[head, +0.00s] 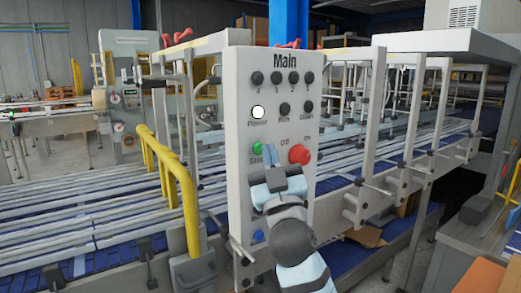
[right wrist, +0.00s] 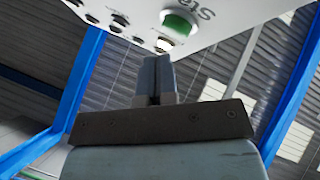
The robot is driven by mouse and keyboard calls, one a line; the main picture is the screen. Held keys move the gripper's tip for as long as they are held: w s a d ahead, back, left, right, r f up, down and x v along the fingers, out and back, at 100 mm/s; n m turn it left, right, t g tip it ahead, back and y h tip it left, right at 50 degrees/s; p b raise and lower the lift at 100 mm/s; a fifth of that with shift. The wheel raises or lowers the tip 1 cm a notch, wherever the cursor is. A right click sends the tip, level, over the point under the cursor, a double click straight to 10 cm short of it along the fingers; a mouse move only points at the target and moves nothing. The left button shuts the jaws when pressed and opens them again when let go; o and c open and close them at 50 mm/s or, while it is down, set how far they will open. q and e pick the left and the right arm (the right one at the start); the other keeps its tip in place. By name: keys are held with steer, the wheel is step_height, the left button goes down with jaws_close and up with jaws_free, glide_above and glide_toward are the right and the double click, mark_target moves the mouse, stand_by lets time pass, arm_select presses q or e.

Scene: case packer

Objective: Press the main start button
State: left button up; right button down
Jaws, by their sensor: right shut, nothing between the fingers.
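The grey Main control panel (head: 238,190) stands upright in the middle of the head view. The green start button (head: 257,148) is on its lower left half, above a partly hidden label. In the right wrist view the green button (right wrist: 178,24) shows at the top, just beyond the fingertips. My right gripper (head: 284,168) is in front of the panel, a little below and to the right of the green button. Its fingers (right wrist: 153,58) are shut together and empty. I cannot tell whether the fingertips touch the panel. My left gripper is not in view.
A red button (head: 300,154) sits right of the green one. A lit white Power button (head: 257,112) and several black knobs are above.

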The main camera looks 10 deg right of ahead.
steer(key=shift+w, duration=0.1)
steer(key=shift+w+a, duration=0.15)
steer(key=shift+w, duration=0.15)
